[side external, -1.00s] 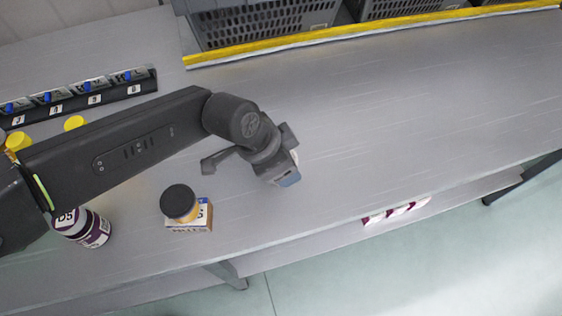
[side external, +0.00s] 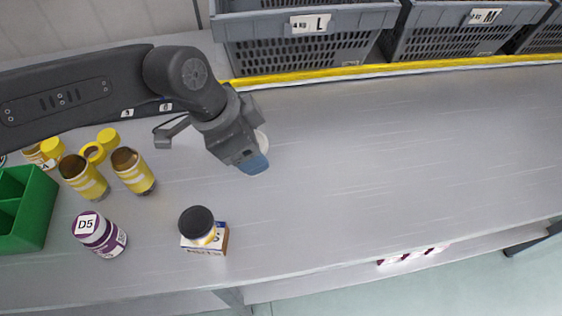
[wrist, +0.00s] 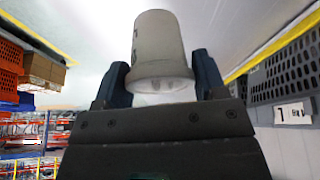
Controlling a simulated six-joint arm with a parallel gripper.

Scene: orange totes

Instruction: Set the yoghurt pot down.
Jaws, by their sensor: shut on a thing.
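The yoghurt pot (wrist: 160,42) is a plain white tapered cup with a wide rim; faint dark marks show on its side in the wrist view. My gripper (wrist: 163,82) is shut on it, with one dark blue finger on each side. In the side view, my gripper (side external: 258,158) hangs over the grey bench left of centre. Only a white sliver of the pot (side external: 263,140) shows behind it there. I cannot tell whether the pot touches the bench.
A small box with a black-lidded jar (side external: 198,224) stands in front. A purple D5 jar (side external: 100,236), yellow-banded jars (side external: 134,172) and a green tray (side external: 22,228) are at left. Grey crates (side external: 310,55) stand behind a yellow strip (side external: 400,68). The bench right of my gripper is clear.

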